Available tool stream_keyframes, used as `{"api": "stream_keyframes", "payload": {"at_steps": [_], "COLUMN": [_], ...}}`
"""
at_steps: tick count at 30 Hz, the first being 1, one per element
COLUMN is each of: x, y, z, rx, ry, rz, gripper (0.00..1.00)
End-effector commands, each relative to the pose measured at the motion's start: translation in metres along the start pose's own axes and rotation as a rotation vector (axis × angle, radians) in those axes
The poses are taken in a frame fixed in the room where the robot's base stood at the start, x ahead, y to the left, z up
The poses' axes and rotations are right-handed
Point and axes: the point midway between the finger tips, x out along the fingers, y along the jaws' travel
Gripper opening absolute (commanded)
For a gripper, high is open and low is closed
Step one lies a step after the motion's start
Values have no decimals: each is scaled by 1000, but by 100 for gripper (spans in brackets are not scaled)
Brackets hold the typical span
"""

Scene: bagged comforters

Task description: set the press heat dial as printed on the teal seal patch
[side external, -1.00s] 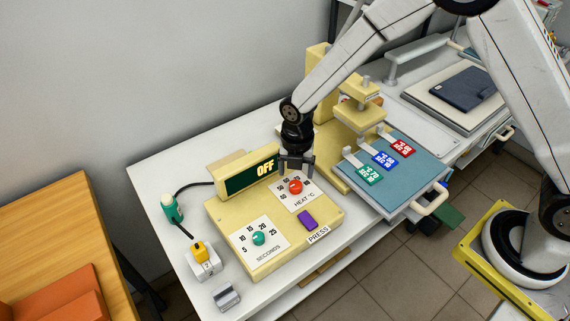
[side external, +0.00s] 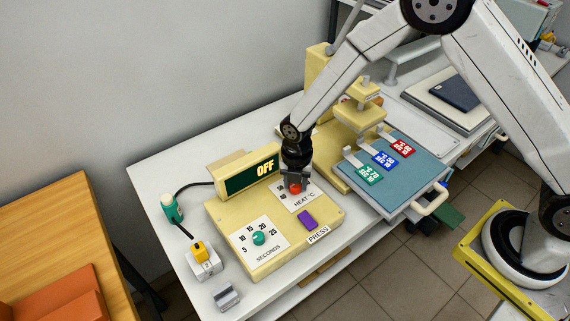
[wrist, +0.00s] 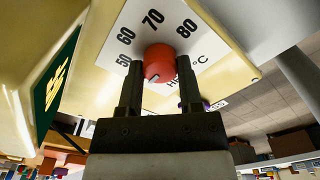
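The red heat dial (side external: 296,188) sits on the cream press panel, on a white scale marked HEAT °C. The wrist view shows the dial (wrist: 158,62) with 50, 60, 70 and 80 around it; its pale mark is at the lower left, below the 50. My gripper (side external: 295,181) points down at the dial. In the wrist view its fingers (wrist: 157,72) stand on either side of the knob, apart, with slim gaps. The teal seal patch (side external: 370,176) lies on the blue press bed; its small print is hard to read.
A blue patch (side external: 384,159) and a red patch (side external: 401,149) lie beside the teal one. The panel also holds a teal seconds dial (side external: 259,238), a purple PRESS button (side external: 307,220) and a display (side external: 252,172) reading OFF. A yellow-topped switch (side external: 203,258) stands at left.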

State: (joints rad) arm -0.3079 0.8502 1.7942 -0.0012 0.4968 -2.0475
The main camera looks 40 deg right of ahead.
Motion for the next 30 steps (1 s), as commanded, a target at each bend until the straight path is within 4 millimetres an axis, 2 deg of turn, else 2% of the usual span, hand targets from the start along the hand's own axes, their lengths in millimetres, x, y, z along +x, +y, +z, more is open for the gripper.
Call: {"api": "stream_keyframes", "payload": {"at_steps": [1,2,3,17,30], "x": [0,0,0,0,-1], "y": [0,0,0,0,0], "z": [0,0,0,0,0], "rx": [0,0,0,73,394], "ry": [0,0,0,0,1], "rz": [1,1,1,1,1], "gripper": [11,2,0,0,0]}}
